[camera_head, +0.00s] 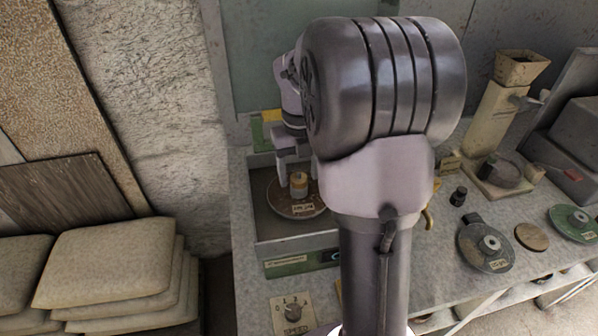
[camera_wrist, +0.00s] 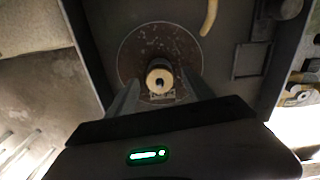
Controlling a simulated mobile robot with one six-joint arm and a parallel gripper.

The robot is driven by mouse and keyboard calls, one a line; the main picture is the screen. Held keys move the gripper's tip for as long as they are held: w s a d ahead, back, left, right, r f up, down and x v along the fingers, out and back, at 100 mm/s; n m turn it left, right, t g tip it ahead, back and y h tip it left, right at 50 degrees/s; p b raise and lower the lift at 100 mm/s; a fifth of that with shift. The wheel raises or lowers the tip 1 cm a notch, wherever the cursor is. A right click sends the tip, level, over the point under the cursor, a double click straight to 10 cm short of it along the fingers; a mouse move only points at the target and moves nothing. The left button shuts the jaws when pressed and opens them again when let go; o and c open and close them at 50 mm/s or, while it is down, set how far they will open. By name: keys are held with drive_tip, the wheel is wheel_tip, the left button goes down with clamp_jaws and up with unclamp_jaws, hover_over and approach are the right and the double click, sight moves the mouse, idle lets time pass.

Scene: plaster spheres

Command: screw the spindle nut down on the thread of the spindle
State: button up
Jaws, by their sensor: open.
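The spindle nut (camera_head: 299,180) is a small tan, brass-coloured round piece standing at the middle of a brown, speckled disc (camera_head: 283,205) inside a grey open-topped housing (camera_head: 290,245). In the wrist view the nut (camera_wrist: 152,77) shows from above as a pale ring around a dark centre, over the disc (camera_wrist: 135,52). The spindle's thread cannot be made out. My gripper (camera_head: 298,175) points down over the disc. In the wrist view my gripper (camera_wrist: 161,88) has one finger on each side of the nut, apart from it. Whether the nut is seated on the thread is unclear.
A speed dial box (camera_head: 292,313) stands in front of the housing. To the right on the bench lie a dark disc (camera_head: 485,250), a wooden disc (camera_head: 531,237), a green disc (camera_head: 574,223) and a small black knob (camera_head: 458,196). Stacked sacks (camera_head: 105,265) are at the left.

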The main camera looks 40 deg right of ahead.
drive_tip(key=shift+c, duration=0.5)
drive_tip(key=shift+r+n+p, duration=0.2)
drive_tip(key=shift+n+p, duration=0.35)
drive_tip(key=shift+n, duration=0.65)
drive_tip(key=n+p, duration=0.2)
drive_tip(key=n, duration=0.3)
drive_tip(key=shift+r+n, duration=0.1)
drive_tip(key=shift+n, duration=0.3)
drive_tip(key=n+p, duration=0.2)
drive_tip(key=n, duration=0.7)
drive_tip(key=shift+f+p, duration=0.25)
drive_tip(key=shift+p, duration=0.15)
